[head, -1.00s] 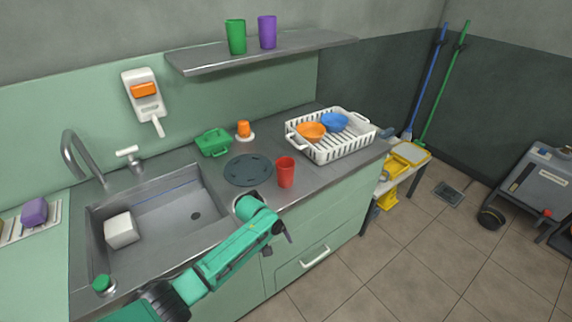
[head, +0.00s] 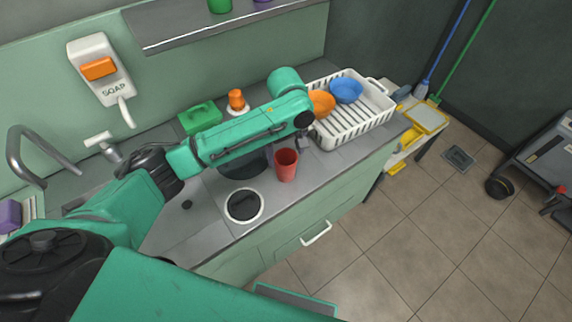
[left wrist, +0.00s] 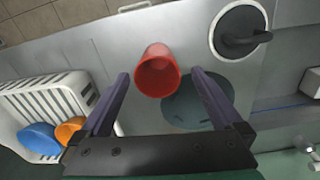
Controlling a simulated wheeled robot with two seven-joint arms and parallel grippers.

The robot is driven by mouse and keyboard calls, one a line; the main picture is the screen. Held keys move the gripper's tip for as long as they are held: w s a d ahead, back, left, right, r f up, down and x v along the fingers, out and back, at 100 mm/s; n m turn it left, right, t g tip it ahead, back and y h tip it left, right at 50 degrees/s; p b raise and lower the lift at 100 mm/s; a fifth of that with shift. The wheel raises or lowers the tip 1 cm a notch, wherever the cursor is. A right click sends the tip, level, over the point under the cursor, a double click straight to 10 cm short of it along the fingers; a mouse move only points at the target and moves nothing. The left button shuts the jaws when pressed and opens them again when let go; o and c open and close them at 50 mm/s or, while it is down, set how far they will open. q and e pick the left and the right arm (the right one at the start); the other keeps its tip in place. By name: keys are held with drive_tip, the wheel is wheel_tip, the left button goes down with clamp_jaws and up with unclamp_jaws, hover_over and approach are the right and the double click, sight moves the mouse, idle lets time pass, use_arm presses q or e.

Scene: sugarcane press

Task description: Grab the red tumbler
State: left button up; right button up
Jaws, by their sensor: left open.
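The red tumbler (head: 286,166) stands upright on the grey counter near its front edge, right of the round dark mat. In the left wrist view the red tumbler (left wrist: 157,72) is seen from above, its open mouth toward the camera. My left gripper (left wrist: 160,76) is open, and its two dark fingers lie on either side of the tumbler in that view, not visibly touching it. In the head view the left gripper (head: 304,143) is just behind and above the tumbler, partly hidden by my arm. My right gripper is not in view.
A white dish rack (head: 352,130) with an orange bowl (head: 321,103) and a blue bowl (head: 346,90) stands to the right. A round white-rimmed piece with a dark handle (head: 244,205) lies left of the tumbler. A green basket (head: 200,117) and orange item (head: 236,100) are behind.

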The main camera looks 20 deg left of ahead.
sight(286, 164)
use_arm(q)
drive_tip(key=f, duration=0.2)
drive_tip(key=w+f, duration=0.1)
drive_tip(key=shift+a, duration=0.35)
wheel_tip(286, 164, down, 4)
drive_tip(key=shift+w+f+p, duration=0.1)
drive_tip(key=shift+p, duration=0.55)
drive_tip(key=shift+d, duration=0.1)
drive_tip(key=shift+f, duration=0.1)
drive_tip(key=shift+c, duration=1.2)
drive_tip(key=c, duration=1)
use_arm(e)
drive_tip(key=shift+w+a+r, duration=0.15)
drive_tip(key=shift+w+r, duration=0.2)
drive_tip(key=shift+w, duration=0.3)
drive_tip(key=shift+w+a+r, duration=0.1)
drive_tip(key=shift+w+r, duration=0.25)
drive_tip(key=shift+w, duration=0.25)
